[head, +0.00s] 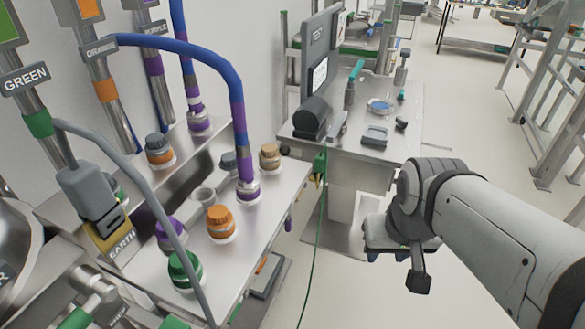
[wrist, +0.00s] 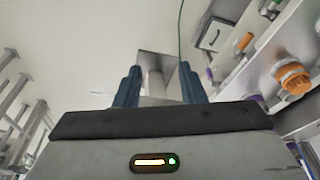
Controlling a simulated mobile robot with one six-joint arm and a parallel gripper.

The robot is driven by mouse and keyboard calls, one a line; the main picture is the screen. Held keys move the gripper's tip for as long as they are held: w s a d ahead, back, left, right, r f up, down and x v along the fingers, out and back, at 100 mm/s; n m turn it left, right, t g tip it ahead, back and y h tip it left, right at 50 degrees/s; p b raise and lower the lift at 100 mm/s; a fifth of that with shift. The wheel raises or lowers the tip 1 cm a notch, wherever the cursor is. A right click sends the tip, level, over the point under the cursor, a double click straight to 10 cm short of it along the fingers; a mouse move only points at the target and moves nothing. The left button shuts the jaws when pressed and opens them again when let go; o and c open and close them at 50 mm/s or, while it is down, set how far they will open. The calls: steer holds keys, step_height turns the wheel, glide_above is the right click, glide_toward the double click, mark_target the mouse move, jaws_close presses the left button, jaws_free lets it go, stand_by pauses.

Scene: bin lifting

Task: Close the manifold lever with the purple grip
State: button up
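The manifold (head: 262,208) is a steel bench-like unit at left in the head view, with coloured caps on top. A small purple piece (head: 288,222), which looks like the purple lever grip, shows at its right front edge. It is too small to tell its lever position. My gripper (head: 418,281) hangs over the floor to the right of the manifold, apart from it. In the wrist view my gripper (wrist: 158,88) has two blue-grey fingers spread apart with nothing between them. The manifold's side shows at right there, with an orange cap (wrist: 292,78).
A purple-banded blue hose (head: 240,120) rises from the manifold's top, and a grey hose (head: 160,210) crosses its left part. A workbench (head: 405,160) with tools stands behind. A green cable (head: 318,240) hangs to the floor. Floor between manifold and gripper looks mostly clear.

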steer(key=shift+o, duration=0.6)
steer(key=shift+w, duration=0.1)
steer(key=w+f+n+t+b, duration=0.1)
steer(key=w+f+t+b, duration=0.3)
steer(key=w+f+b, duration=0.85)
steer(key=n+t+y+b, duration=0.6)
steer(key=t+y+b, duration=0.3)
steer(key=b, duration=1.3)
glide_toward(290, 222)
steer(key=w+a+g+y, duration=0.1)
steer(key=w, duration=0.2)
steer(key=shift+y, duration=0.3)
steer(key=b+x, duration=0.1)
steer(key=x, duration=0.7)
steer(key=shift+b, duration=0.3)
